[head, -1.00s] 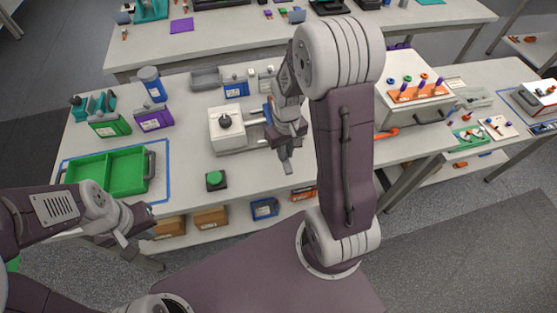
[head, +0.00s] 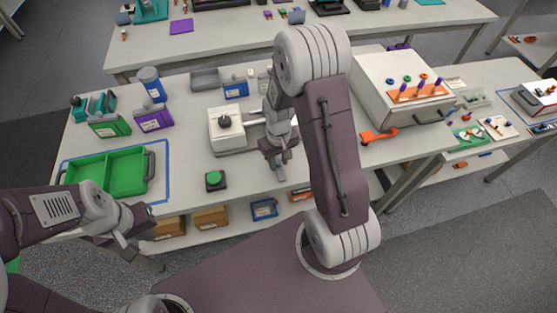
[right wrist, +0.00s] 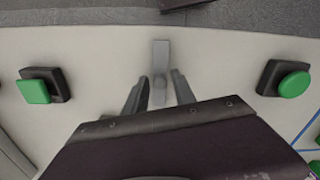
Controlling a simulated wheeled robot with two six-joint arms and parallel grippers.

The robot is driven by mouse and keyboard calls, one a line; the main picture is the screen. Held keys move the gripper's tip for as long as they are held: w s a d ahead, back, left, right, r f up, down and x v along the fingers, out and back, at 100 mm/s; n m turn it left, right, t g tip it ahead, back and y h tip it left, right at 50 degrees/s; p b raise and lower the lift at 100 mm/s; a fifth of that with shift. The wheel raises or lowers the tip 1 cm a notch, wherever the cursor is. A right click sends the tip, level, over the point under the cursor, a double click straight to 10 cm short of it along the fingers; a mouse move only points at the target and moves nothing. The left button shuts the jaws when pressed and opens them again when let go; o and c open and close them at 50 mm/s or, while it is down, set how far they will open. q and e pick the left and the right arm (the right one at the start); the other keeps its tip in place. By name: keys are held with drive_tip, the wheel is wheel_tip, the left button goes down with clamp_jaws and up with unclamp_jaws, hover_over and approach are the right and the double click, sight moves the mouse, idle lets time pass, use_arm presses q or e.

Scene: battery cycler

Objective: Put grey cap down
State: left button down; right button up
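The grey cap is a light grey, bar-like piece (right wrist: 160,62) between the finger tips of my right gripper (right wrist: 158,85) in the right wrist view. In the head view my right gripper (head: 277,157) is low over the front middle of the table. A grey bar (head: 282,173) sticks out below it toward the front edge. The fingers appear closed around the cap. I cannot tell whether it touches the table. My left gripper (head: 128,240) is at the front left, clear of the tabletop objects, with its fingers apart and nothing between them.
A green-buttoned box (head: 215,180) stands left of my right gripper. A white device with a black knob (head: 225,122) is behind. A green tray (head: 118,172) is at the left. An orange-handled tool (head: 379,135) lies right. A second green button (right wrist: 33,91) shows in the wrist view.

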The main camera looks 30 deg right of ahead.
sight(278, 163)
wheel_tip(278, 163, up, 12)
drive_tip(key=p, duration=0.1)
drive_tip(key=s+a+f+t, duration=0.1)
drive_tip(key=s+a, duration=0.3)
drive_tip(key=s, duration=0.4)
drive_tip(key=shift+a+f, duration=0.4)
drive_tip(key=shift+f, duration=0.1)
drive_tip(key=shift+s, duration=0.15)
idle(0.8)
